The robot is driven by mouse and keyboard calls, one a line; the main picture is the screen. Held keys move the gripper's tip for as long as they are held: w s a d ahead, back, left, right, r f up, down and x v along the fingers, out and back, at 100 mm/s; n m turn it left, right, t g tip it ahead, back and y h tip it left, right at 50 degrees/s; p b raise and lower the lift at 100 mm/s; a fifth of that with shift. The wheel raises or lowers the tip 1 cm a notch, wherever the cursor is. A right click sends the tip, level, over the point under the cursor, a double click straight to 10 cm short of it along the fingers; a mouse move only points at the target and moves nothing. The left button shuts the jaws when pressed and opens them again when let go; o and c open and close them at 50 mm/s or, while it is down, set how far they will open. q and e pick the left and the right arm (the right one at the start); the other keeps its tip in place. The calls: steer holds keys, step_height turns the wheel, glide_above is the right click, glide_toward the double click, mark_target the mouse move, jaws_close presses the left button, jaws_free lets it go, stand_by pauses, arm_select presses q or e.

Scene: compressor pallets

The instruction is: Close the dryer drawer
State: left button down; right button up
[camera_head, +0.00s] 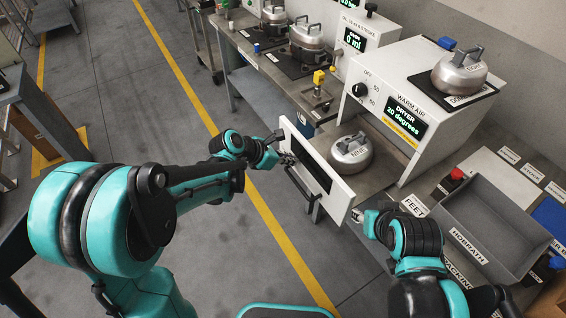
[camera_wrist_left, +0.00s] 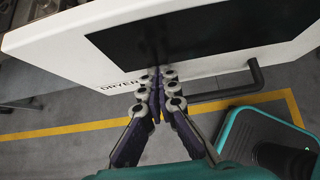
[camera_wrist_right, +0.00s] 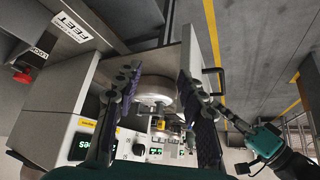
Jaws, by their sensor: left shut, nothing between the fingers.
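The dryer (camera_head: 395,95) is a white box on the bench, its screen reading 20 degrees. Its drawer (camera_head: 322,172) stands pulled out, with a white front, a dark window and a black handle (camera_head: 302,190). A metal pot labelled NINE (camera_head: 351,152) sits inside. My left gripper (camera_head: 286,158) is shut and empty at the outer face of the drawer front; in the left wrist view its fingertips (camera_wrist_left: 157,75) overlap the front beside the DRYER lettering. Contact is unclear. My right gripper (camera_wrist_right: 158,80) is open and empty near the drawer's right end, with the pot showing between its fingers.
Another metal pot (camera_head: 459,73) stands on a dark pad on top of the dryer. A grey tray (camera_head: 490,222) lies on the bench right of the drawer, near my right arm. More pots (camera_head: 307,35) stand on the bench behind. The floor left of the drawer is clear.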

arm_select(q)
steer(key=w+d, duration=0.4)
steer(key=d, duration=0.2)
steer(key=w+d, duration=0.5)
steer(key=d, duration=0.1)
steer(key=w+d, duration=0.5)
steer(key=d, duration=0.2)
steer(key=shift+d, duration=0.15)
arm_select(e)
steer(key=shift+r, duration=0.25)
arm_select(q)
steer(key=shift+w+r, duration=0.1)
arm_select(e)
steer(key=shift+s, duration=0.1)
